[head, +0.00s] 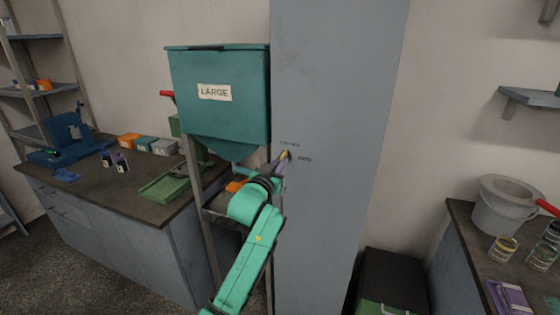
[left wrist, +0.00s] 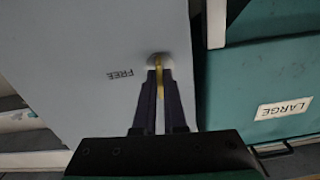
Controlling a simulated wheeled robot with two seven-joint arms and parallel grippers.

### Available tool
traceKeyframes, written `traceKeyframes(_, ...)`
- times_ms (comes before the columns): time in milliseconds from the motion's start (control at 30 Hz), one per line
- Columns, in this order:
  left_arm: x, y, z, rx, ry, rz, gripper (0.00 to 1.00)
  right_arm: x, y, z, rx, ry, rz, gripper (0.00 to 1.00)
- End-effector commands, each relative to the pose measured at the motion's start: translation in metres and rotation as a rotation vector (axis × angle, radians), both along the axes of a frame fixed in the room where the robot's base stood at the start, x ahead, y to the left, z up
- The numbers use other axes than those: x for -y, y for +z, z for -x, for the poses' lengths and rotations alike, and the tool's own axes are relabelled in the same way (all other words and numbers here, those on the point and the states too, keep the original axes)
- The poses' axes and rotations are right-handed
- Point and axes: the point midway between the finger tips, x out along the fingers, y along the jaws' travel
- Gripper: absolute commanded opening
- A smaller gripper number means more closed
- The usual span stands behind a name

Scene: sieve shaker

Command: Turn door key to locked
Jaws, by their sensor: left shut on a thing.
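The door is a tall grey-blue panel (head: 338,100) in the middle of the head view. A yellow key (left wrist: 159,85) sits in a small round pale lock (left wrist: 161,60) on it. My left gripper (head: 283,158) is at the lock, and in the left wrist view its two dark fingers (left wrist: 159,78) are shut on the key, one on each side. A small label (head: 289,144) lies above the lock, too faint to read surely. A FREE label (head: 305,159) lies to its right; it appears upside down in the left wrist view (left wrist: 120,75). My right gripper is not in view.
A teal bin marked LARGE (head: 218,95) stands on a frame close left of the door, near my left arm. A workbench (head: 100,185) with a blue device is further left.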

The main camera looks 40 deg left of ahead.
Motion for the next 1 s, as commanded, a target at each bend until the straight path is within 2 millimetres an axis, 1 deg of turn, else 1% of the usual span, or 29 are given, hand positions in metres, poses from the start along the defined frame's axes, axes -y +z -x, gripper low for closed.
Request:
traceKeyframes(100, 0.0000, 0.0003, -0.0001, 0.016, 0.000, 0.053, 0.00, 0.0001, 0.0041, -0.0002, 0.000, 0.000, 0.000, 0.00)
traceKeyframes(300, 0.0000, -0.0005, -0.0001, 0.032, 0.000, 0.099, 0.00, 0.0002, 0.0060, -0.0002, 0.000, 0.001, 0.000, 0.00)
traceKeyframes(767, 0.0001, -0.0011, -0.0001, 0.037, -0.001, 0.111, 0.00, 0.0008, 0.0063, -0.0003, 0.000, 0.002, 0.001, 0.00)
traceKeyframes(800, 0.0001, -0.0011, -0.0001, 0.036, -0.001, 0.110, 0.24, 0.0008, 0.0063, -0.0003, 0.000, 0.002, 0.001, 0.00)
traceKeyframes(833, 0.0001, -0.0010, -0.0001, 0.036, -0.001, 0.110, 0.35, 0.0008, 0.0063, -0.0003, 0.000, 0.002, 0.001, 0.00)
traceKeyframes(867, 0.0001, -0.0010, -0.0001, 0.036, -0.001, 0.110, 0.39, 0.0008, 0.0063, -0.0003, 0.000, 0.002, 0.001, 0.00)
traceKeyframes(1000, 0.0000, -0.0007, -0.0001, 0.037, 0.000, 0.109, 0.39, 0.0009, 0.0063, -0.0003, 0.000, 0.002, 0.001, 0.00)
